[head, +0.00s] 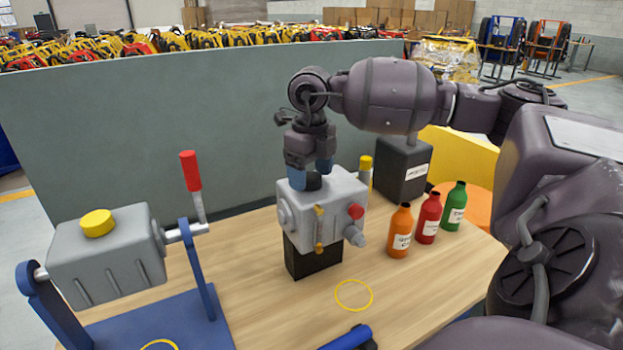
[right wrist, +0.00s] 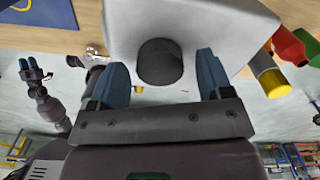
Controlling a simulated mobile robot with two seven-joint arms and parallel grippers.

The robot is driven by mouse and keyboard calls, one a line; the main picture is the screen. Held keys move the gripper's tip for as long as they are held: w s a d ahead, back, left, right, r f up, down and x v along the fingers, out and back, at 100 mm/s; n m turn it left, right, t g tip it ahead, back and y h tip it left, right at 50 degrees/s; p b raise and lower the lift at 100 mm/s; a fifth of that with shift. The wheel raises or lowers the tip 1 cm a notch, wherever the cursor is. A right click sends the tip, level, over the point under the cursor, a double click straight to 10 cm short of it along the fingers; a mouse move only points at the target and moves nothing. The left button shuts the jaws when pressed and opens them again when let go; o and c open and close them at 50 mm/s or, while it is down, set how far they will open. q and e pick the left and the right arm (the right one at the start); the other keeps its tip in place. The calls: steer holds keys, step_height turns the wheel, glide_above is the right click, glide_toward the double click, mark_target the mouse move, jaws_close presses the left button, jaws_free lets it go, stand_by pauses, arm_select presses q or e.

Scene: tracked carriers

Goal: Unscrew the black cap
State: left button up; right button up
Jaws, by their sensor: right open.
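The black cap (head: 312,182) sits on top of a grey metal box (head: 334,212), which stands on a black block on the wooden table. My right gripper (head: 310,173) points down over the cap and is open. In the right wrist view the round black cap (right wrist: 159,62) lies between the two blue fingers, with a gap on each side. My left gripper (right wrist: 35,72) shows small at the left of the right wrist view, away from the box; its opening is too small to judge.
Orange (head: 400,232), red (head: 428,219) and green (head: 454,207) bottles stand right of the box, before a dark grey container (head: 404,170). A grey tank (head: 107,257) with a yellow cap hangs on a blue stand at left. A grey panel (head: 150,110) rises behind the table.

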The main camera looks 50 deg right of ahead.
steer(key=m, duration=0.6)
steer(key=shift+p, duration=0.4)
steer(key=m, duration=0.3)
steer(key=shift+m+p, duration=0.3)
steer(key=shift+m, duration=0.1)
arm_select(q)
steer(key=shift+w+r, duration=0.3)
steer(key=shift+r, duration=0.3)
steer(key=shift+w+r, duration=0.25)
steer(key=shift+r, duration=0.3)
steer(key=shift+s+f, duration=0.1)
steer(key=shift+s, duration=0.05)
